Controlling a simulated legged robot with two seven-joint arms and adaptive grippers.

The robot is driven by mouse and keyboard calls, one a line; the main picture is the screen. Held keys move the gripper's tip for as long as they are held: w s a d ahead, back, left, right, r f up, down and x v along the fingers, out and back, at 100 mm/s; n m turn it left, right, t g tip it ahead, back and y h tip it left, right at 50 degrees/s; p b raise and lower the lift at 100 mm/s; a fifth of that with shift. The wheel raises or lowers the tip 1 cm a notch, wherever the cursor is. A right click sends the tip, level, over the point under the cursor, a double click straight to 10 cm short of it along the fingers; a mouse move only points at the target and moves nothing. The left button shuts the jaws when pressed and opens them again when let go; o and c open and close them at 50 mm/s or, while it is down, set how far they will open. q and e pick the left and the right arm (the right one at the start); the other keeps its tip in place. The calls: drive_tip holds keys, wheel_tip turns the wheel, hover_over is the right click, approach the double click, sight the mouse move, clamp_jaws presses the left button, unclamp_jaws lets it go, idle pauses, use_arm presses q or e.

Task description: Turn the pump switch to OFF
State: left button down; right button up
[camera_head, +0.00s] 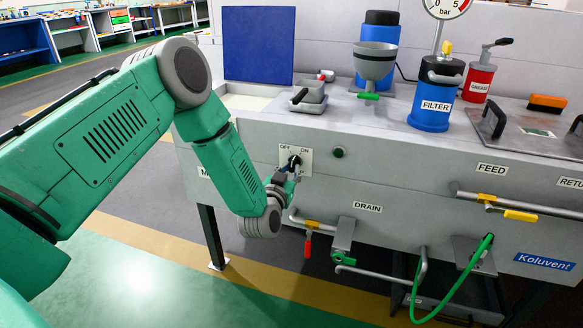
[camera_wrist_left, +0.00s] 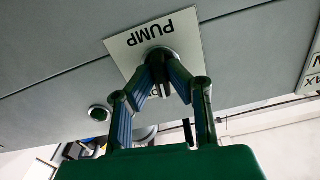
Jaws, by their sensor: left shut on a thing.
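The pump switch (camera_head: 295,159) is a dark knob on a white plate on the grey front panel, with OFF at upper left and ON at upper right. In the left wrist view its plate (camera_wrist_left: 185,28) reads PUMP upside down. My left gripper (camera_head: 291,169) reaches the switch from the lower left. In the left wrist view the fingers of my left gripper (camera_wrist_left: 162,72) close in on the knob and are shut on it. The fingers hide most of the knob, so I cannot tell which mark it points to. My right gripper is in neither view.
A round green button (camera_head: 338,152) sits right of the switch. Below are the DRAIN pipe with a red-handled valve (camera_head: 308,244) and a green hose (camera_head: 455,290). A filter (camera_head: 436,95) and a funnel (camera_head: 375,62) stand on top. The panel between switch and FEED label is mostly clear.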

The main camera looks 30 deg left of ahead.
use_arm(q)
drive_tip(key=shift+d+r, duration=0.2)
drive_tip(key=n, duration=0.2)
drive_tip(key=shift+n, duration=0.3)
drive_tip(key=shift+w+d+n+b, duration=0.1)
drive_tip(key=shift+n+b, duration=0.3)
drive_tip(key=shift+n, duration=0.6)
drive_tip(key=n+b, duration=0.1)
drive_tip(key=n, duration=0.1)
drive_tip(key=shift+n, duration=0.4)
drive_tip(key=c, duration=1.4)
unclamp_jaws()
drive_tip(key=shift+d+r, duration=0.1)
drive_tip(key=shift+r, duration=0.05)
drive_tip(key=shift+c, duration=0.2)
